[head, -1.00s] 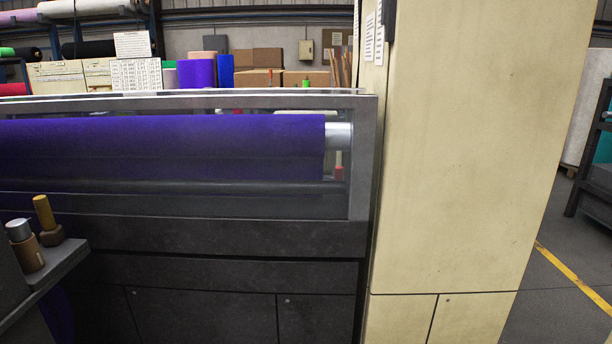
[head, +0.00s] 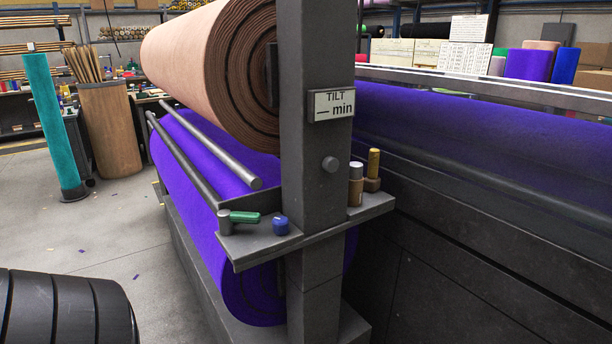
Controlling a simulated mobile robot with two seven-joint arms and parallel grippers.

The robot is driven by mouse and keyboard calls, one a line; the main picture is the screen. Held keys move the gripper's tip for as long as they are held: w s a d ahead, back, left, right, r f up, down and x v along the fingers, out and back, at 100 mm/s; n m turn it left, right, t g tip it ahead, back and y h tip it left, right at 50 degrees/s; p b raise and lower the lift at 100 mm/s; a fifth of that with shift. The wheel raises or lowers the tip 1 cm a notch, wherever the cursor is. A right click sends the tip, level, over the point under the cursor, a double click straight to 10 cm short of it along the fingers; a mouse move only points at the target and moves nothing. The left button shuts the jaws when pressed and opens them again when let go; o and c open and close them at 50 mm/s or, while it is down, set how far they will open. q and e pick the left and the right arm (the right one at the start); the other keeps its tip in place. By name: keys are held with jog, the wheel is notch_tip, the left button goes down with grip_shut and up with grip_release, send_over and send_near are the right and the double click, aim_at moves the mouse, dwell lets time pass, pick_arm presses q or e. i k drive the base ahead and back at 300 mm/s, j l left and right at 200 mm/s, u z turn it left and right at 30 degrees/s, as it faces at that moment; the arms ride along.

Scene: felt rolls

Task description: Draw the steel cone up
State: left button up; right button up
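I cannot make out a clear steel cone in the head view. A brown cylinder with a silver top (head: 356,184) stands upright on the small grey shelf (head: 258,250) at the machine's post. A yellow-brown handle on a brown base (head: 374,170) stands just right of it. A lever with a green handle (head: 240,217) and a blue knob (head: 281,225) sit on the shelf left of the post.
The grey post (head: 318,150) carries a "TILT min" sign (head: 333,104). A pinkish-brown roll (head: 205,65) sits above a purple roll (head: 215,225), with grey bars between. A teal roll (head: 50,120) stands at the left.

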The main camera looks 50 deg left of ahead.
aim_at(356, 172)
jog(key=u, duration=1.25)
